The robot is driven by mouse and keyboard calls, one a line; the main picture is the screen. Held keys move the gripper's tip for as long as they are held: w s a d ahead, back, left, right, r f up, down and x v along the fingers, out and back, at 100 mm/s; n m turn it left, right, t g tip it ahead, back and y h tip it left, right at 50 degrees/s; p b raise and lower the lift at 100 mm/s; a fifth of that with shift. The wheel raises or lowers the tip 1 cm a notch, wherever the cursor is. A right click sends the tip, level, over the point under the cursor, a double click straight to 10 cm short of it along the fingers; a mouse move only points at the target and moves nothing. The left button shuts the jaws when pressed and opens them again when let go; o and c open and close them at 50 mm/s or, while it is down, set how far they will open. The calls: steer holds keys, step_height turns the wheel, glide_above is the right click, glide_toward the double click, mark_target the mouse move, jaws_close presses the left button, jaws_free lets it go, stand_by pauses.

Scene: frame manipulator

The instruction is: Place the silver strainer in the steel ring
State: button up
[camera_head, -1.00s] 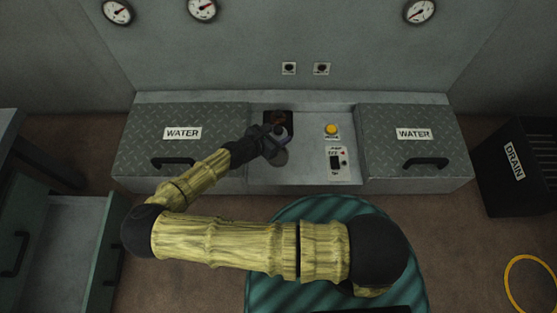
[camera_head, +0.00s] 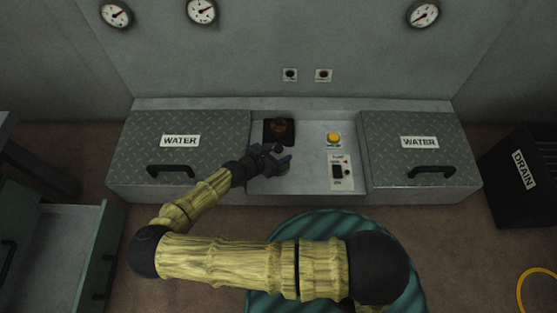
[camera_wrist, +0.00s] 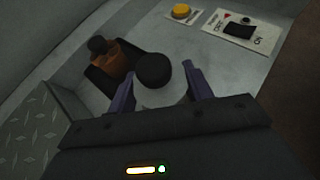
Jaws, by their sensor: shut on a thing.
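My gripper (camera_head: 272,157) is low over the grey recess between the two WATER lids. In the wrist view its purple fingers (camera_wrist: 157,75) are shut on a silver-grey round piece (camera_wrist: 160,95) with a black knob, which looks like the silver strainer. In the head view the held piece (camera_head: 284,165) is partly hidden by the gripper. A copper-brown piece (camera_wrist: 108,62) with a black knob sits in a dark square holder (camera_head: 267,138), beyond and to the left of the held piece in the wrist view. I cannot make out a steel ring.
A yellow button (camera_head: 334,138) and a white switch panel (camera_head: 341,172) are on the recess's right side. WATER lids with black handles flank it, left (camera_head: 215,160) and right (camera_head: 400,150). A black DRAIN bin (camera_head: 520,185) stands at right. An open drawer (camera_head: 65,245) is at left.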

steer(key=shift+f+b, duration=1.35)
steer(key=shift+f, duration=0.5)
steer(key=shift+f, duration=0.15)
steer(key=o, duration=1)
